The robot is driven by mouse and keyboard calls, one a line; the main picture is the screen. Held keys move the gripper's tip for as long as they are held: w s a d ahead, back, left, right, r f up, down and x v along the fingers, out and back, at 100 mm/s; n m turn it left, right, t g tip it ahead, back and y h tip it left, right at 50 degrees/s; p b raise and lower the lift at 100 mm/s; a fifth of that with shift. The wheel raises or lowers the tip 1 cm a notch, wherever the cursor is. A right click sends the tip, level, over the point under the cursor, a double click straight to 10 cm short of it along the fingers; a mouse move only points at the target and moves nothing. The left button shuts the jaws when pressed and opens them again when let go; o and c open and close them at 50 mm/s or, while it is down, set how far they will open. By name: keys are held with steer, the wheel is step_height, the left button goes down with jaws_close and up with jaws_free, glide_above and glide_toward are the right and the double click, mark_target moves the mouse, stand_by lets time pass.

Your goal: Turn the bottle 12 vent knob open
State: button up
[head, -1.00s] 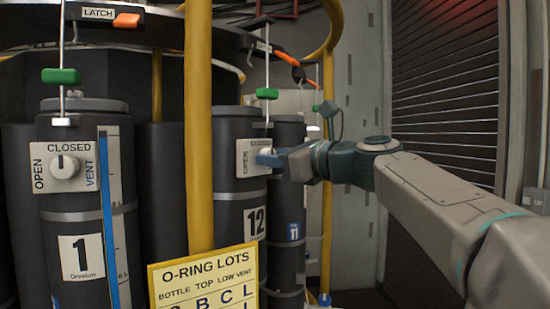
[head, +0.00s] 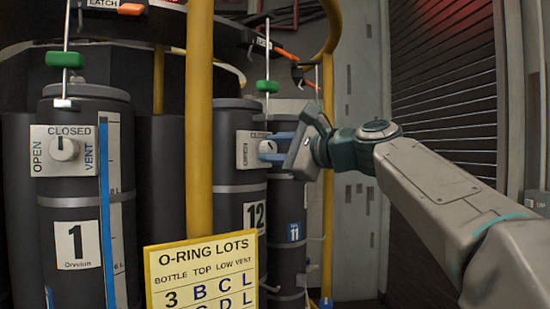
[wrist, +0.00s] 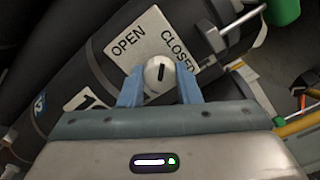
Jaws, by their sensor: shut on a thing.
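Bottle 12 (head: 238,180) is a dark cylinder with a white label plate and a round white vent knob (head: 266,147). In the wrist view the knob (wrist: 159,72) sits between the two blue fingers of my gripper (wrist: 160,86), which is shut on it. The knob's black mark points up in that picture, between the OPEN word at upper left and the CLOSED word at upper right on the plate (wrist: 145,38). In the head view my gripper (head: 270,146) reaches the knob from the right, one finger above the other, and partly hides the plate.
Bottle 1 (head: 84,200) stands at left, its knob (head: 64,148) pointing to CLOSED. A yellow post (head: 199,120) and an O-ring lots sign (head: 200,250) stand in front. Bottle 11 (head: 291,205) is behind bottle 12. A shutter (head: 445,100) is at right.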

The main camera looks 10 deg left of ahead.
steer(key=n+b, duration=0.2)
steer(key=n, duration=0.2)
steer(key=shift+f+n, duration=0.15)
steer(key=shift+n, duration=0.25)
steer(key=n+b, duration=0.1)
steer(key=n, duration=0.3)
steer(key=shift+b, duration=0.35)
steer(key=o, duration=1)
steer(key=b+v, duration=0.3)
steer(key=v, duration=1.1)
steer(key=shift+b, duration=0.4)
